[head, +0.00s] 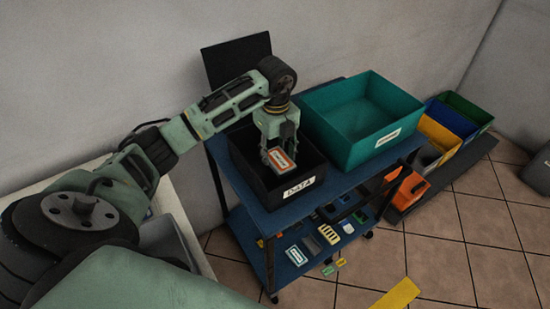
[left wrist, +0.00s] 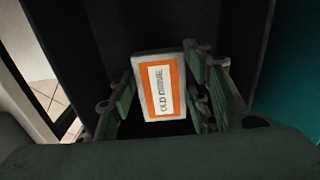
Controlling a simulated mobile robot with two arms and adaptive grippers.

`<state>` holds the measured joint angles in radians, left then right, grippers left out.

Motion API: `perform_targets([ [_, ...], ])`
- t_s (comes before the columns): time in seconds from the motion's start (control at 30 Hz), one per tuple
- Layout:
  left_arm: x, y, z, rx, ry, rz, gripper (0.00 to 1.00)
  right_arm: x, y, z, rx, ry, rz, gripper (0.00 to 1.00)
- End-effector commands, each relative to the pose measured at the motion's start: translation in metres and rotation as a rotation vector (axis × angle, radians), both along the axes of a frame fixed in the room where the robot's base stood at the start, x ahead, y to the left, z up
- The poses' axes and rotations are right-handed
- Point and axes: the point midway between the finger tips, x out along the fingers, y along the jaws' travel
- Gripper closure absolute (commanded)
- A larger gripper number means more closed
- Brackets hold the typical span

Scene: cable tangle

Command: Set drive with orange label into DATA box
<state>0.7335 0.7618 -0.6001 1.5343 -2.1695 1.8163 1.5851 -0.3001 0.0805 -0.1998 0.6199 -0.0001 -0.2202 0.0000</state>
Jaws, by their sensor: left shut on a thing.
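The drive with the orange label (head: 281,161) is held in my left gripper (head: 278,152), over the black DATA box (head: 300,186). In the left wrist view the drive (left wrist: 158,87) shows its orange-bordered white label, reading "OLD DRIVE", between the green fingers of the left gripper (left wrist: 160,95). The fingers are shut on it. The drive is at or just inside the box opening; whether it touches the floor of the box is hidden. The DATA box stands on the left of the blue cart's top shelf (head: 345,180). My right gripper is not in view.
A large teal bin (head: 362,120) with a white label stands right beside the DATA box. The lower shelf (head: 310,245) holds several small electronic parts. An orange bin (head: 408,190) and yellow, blue and green bins (head: 455,120) stand at the right. A yellow strip (head: 396,295) lies on the tiled floor.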

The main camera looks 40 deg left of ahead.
Motion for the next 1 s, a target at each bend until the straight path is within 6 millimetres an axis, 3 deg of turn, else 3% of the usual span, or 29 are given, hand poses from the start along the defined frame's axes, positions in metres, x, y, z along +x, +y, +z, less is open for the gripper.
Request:
perform_targets([
  [0.3,-0.001,0.0,-0.036,-0.001,0.004,0.0,0.84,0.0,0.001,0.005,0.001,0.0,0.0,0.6],
  [0.67,0.0,0.0,-0.042,0.0,0.0,0.0,0.84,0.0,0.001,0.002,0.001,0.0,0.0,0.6],
  [0.7,0.0,0.0,-0.041,0.0,0.0,-0.001,0.52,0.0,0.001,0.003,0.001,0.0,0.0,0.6],
  [0.87,0.0,0.0,-0.04,0.0,0.001,-0.001,0.38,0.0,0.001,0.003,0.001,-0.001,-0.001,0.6],
  [1.0,0.0,0.0,-0.04,0.0,0.001,-0.001,0.36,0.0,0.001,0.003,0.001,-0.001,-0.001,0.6],
])
